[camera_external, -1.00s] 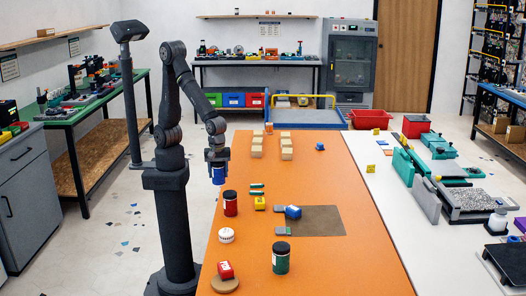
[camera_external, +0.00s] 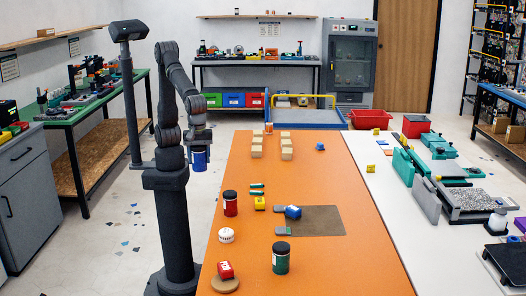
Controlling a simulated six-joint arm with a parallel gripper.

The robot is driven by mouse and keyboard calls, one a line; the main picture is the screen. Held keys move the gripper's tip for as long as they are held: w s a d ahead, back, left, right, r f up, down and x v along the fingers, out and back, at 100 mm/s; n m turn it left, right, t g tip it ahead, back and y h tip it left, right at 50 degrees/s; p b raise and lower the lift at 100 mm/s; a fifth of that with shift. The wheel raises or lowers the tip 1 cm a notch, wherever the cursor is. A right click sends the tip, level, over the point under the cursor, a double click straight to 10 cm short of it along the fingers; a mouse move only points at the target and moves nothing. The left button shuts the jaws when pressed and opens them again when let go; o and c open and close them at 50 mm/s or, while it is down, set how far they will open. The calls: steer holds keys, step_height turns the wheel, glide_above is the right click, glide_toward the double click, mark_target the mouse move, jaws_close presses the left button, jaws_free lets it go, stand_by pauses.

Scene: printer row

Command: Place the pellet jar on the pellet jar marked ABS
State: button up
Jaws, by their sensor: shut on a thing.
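My gripper (camera_external: 198,147) is shut on a blue pellet jar (camera_external: 199,161) with a light label. It holds the jar upright in the air, off the left edge of the orange table. A red jar (camera_external: 231,204) with a black lid stands on the table near the left edge. A green jar (camera_external: 281,260) with a black lid stands nearer the front. The lettering on the jars is too small to read, so I cannot tell which is marked ABS.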

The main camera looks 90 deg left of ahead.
steer(key=shift+w+d, duration=0.15)
steer(key=shift+w, duration=0.1)
steer(key=shift+w+a+f, duration=0.4)
steer(key=shift+w+f, duration=1.35)
steer(key=shift+w, duration=0.05)
steer(key=shift+w+a+f, duration=0.4)
steer(key=shift+w+f, duration=1.35)
steer(key=shift+f, duration=0.05)
steer(key=shift+w+a+f, duration=0.4)
steer(key=shift+w+f, duration=1.35)
steer(key=shift+w, duration=0.05)
steer(key=shift+f, duration=0.1)
steer(key=o, duration=1.1)
steer(key=shift+c, duration=0.2)
step_height(320, 180, up, 12)
